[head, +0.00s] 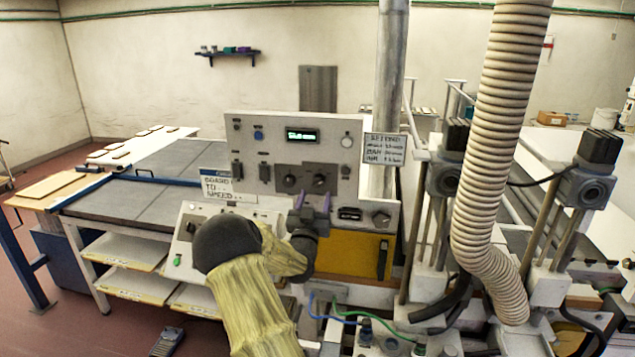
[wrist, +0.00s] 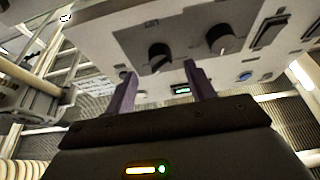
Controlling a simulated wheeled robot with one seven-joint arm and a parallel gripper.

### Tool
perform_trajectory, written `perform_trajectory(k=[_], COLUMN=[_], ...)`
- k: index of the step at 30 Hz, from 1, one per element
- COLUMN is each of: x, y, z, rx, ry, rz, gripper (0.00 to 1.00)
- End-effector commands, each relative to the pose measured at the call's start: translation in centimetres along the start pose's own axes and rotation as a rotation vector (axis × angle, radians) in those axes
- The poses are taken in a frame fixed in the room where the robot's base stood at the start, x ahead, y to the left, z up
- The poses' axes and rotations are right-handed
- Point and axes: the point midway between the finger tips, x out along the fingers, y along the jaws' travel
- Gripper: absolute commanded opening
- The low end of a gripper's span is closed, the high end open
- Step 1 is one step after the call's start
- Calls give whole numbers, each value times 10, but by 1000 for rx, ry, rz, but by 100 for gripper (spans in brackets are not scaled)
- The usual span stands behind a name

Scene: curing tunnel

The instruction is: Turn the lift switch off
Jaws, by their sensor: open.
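A grey control panel (head: 275,155) stands upright in front of me, with a lit green display (head: 302,135). I cannot read which control is the lift switch. My gripper (head: 313,202) is open and empty, its purple fingers in front of the panel just below the knobs. In the wrist view, where the panel appears upside down, the fingers of my gripper (wrist: 162,80) point towards the knobs (wrist: 220,38); contact cannot be told. The rockers (wrist: 270,30) are to the right.
A ribbed hose (head: 495,150) and a metal pipe (head: 390,80) rise to the right of the panel. A yellow panel (head: 350,256) is below it. A sloped console (head: 185,235) is at lower left, beside a grey-topped table (head: 130,200). Two column-mounted units stand right.

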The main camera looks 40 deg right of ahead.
Motion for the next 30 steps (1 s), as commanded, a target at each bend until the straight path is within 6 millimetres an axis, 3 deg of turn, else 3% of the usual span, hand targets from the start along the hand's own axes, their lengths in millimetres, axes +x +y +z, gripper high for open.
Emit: perform_trajectory(k=[3,9,19,20,26,30], x=[21,41,44,44,44,44], y=[0,0,0,0,0,-1], z=[-3,-1,0,0,0,0], rx=[-1,-1,0,1,1,0], ry=[1,0,0,0,0,0], rz=[-1,0,0,0,-1,-1], gripper=[55,55,55,53,14,10])
